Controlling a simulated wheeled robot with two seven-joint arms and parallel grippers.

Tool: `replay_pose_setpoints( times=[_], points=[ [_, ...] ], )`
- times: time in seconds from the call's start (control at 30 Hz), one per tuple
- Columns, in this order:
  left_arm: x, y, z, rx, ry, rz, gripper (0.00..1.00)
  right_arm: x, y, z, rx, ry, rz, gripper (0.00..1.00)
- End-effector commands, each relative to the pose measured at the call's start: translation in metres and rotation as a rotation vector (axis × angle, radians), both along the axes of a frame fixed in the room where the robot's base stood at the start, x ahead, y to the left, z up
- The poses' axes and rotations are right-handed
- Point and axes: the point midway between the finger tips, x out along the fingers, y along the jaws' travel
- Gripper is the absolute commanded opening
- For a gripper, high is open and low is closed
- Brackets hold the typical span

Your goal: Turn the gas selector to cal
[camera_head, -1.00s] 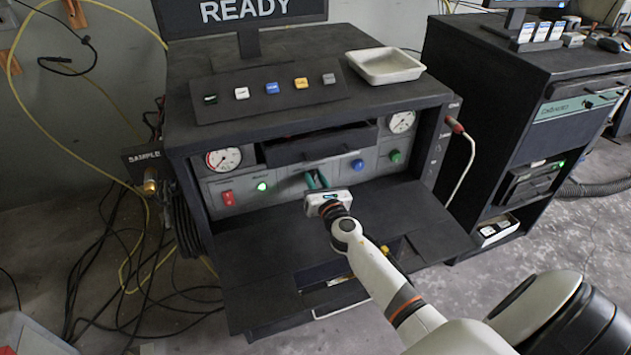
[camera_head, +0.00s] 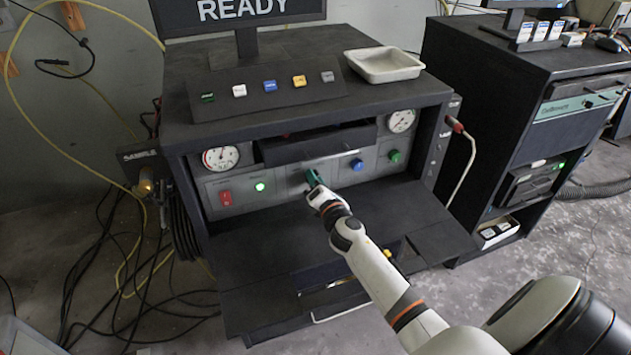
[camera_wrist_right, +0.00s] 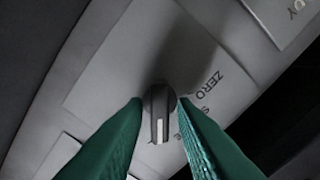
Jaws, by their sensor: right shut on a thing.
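The gas selector is a small dark grey knob (camera_wrist_right: 158,128) with a white mark, on a pale label plate in the right wrist view. The mark points toward the bottom of that view. The word ZERO (camera_wrist_right: 214,80) is printed beside it; another label is partly hidden by a finger. My right gripper (camera_wrist_right: 160,108) has its green fingers on either side of the knob, shut on it. In the head view my right gripper (camera_head: 314,180) is at the middle of the cabinet's front panel and hides the knob. My left gripper is out of view.
On the panel are a red switch (camera_head: 226,198), a lit green lamp (camera_head: 260,187), a blue knob (camera_head: 357,165) and a green knob (camera_head: 394,156). A dark drawer (camera_head: 312,146) juts out above the gripper. A fold-down shelf (camera_head: 265,245) lies below, clear on its left.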

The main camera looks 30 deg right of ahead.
Motion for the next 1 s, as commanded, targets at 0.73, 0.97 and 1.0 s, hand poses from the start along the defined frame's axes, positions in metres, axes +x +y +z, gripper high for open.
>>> replay_pose_setpoints(
  times=[0.73,0.97,1.0],
  points=[
    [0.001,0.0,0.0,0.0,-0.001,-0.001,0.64,0.0,0.0,-0.001,0.024,-0.004,-0.001,0.33],
    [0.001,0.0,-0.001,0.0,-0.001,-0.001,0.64,-0.006,0.001,-0.002,0.022,-0.003,-0.001,0.33],
    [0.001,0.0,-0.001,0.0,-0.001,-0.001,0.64,-0.011,0.002,-0.002,0.022,-0.003,-0.001,0.33]
  ],
)
